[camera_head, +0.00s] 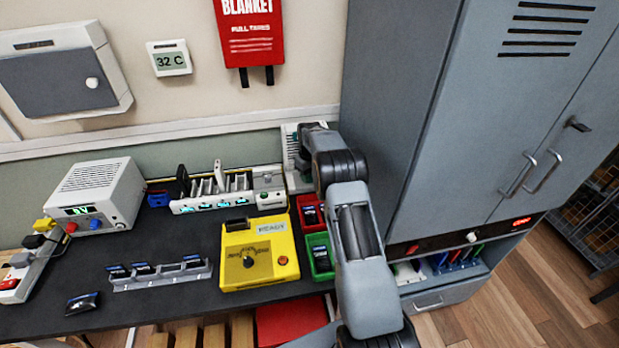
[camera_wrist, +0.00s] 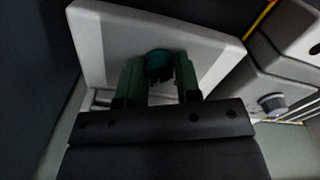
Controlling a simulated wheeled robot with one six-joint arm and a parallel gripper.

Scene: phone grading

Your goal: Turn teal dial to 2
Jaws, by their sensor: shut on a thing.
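The teal dial (camera_wrist: 158,64) shows in the wrist view on the face of a pale grey device (camera_wrist: 108,40). My gripper (camera_wrist: 158,80) has its two green-lit fingers on either side of the dial and is shut on it. The dial's markings and pointer cannot be read. In the head view my arm reaches to a white device (camera_head: 290,150) at the back right of the bench, beside the tall grey cabinet. My gripper and the dial are hidden there by my arm.
The grey cabinet (camera_head: 400,120) stands close on the right of my arm. A yellow box (camera_head: 240,275), a red bin (camera_head: 306,207) and a green bin (camera_head: 318,240) lie in front. A charging rack (camera_head: 215,205) stands left. In the wrist view, a grey knob (camera_wrist: 271,103) is at right.

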